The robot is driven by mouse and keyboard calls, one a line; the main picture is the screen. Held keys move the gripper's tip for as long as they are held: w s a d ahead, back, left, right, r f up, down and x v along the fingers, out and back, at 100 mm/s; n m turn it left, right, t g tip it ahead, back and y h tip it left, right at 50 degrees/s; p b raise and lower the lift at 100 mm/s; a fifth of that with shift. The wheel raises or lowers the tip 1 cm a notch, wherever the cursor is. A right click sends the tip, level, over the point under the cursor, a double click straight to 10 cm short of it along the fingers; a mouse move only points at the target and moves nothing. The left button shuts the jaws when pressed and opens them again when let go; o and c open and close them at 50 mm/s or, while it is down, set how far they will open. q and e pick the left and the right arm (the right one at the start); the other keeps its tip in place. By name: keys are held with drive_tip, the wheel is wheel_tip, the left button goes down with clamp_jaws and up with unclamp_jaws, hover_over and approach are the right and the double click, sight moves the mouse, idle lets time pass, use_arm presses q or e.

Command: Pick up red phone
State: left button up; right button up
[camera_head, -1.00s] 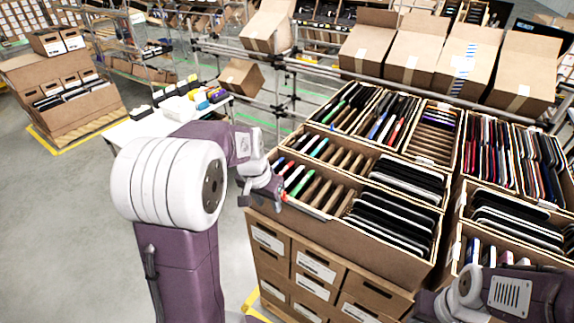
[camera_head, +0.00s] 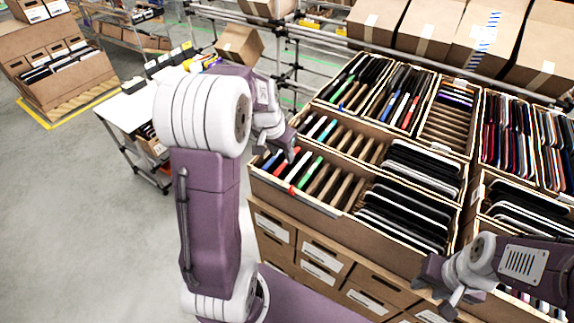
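A red phone (camera_head: 279,163) appears to stand on edge in the front left carton's slotted row, between blue and green phones. A small red patch (camera_head: 291,190) also shows at this carton's front edge; I cannot tell what it is. My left gripper (camera_head: 288,151) points down just above the left end of the slotted rows, close to the red phone. Its fingers are small and partly hidden, so its opening and any contact are unclear. My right gripper (camera_head: 442,290) is at the lower right, in front of the cartons, with its fingers apart and empty.
The tilted front left carton (camera_head: 335,222) also holds black tablets (camera_head: 405,215). More cartons with phones and books (camera_head: 520,140) lie behind and to the right. Labelled brown boxes (camera_head: 318,272) are below.

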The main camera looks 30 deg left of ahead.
sight(286, 163)
use_arm(q)
drive_tip(key=shift+w+d+f, duration=0.15)
drive_tip(key=shift+w+f, duration=0.1)
drive_tip(key=shift+f, duration=0.15)
drive_tip(key=shift+w+f+p, duration=0.35)
drive_tip(key=shift+w+f, duration=0.45)
drive_tip(key=shift+w, duration=0.1)
drive_tip(key=x, duration=0.2)
drive_tip(key=p+x, duration=0.1)
drive_tip(key=shift+a, duration=0.3)
drive_tip(key=shift+f, duration=0.4)
drive_tip(key=shift+w+d, duration=0.1)
drive_tip(key=shift+c, duration=0.6)
drive_tip(key=shift+w, duration=0.1)
clamp_jaws()
use_arm(e)
drive_tip(key=shift+w+r, duration=0.55)
drive_tip(key=shift+r, duration=0.25)
